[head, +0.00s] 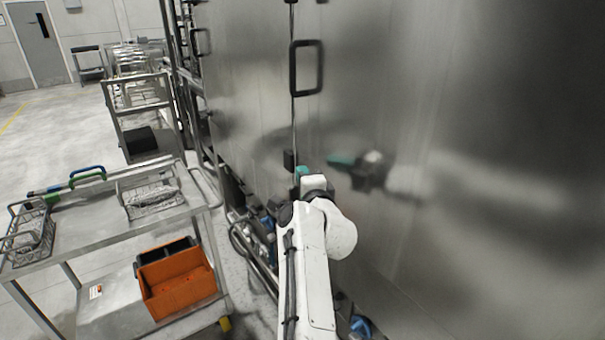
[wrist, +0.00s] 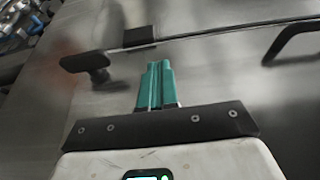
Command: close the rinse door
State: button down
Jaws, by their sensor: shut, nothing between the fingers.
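The rinse door appears to be the large brushed steel panel (head: 440,120) on the right in the head view, though no label shows. It has a black bar handle (head: 321,67) beside a dark vertical seam; the handle also shows at the right in the wrist view (wrist: 290,40). My gripper (head: 301,172) has teal fingers pressed together, empty, below the handle near the seam. In the wrist view the shut fingers (wrist: 158,85) point toward the seam and a black latch-like piece (wrist: 95,66). I cannot tell whether the fingertips touch the steel or whether the panel sits flush.
A second steel panel (head: 240,80) lies left of the seam. A metal cart (head: 100,225) with wire baskets and an orange bin (head: 178,285) stands close at left. Pipes and blue fittings run low along the machine. Open floor (head: 50,130) lies farther back left.

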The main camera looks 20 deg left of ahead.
jog(key=s+a, duration=0.6)
jog(key=s, duration=0.3)
jog(key=shift+s, duration=0.15)
jog(key=shift+d+f, duration=0.1)
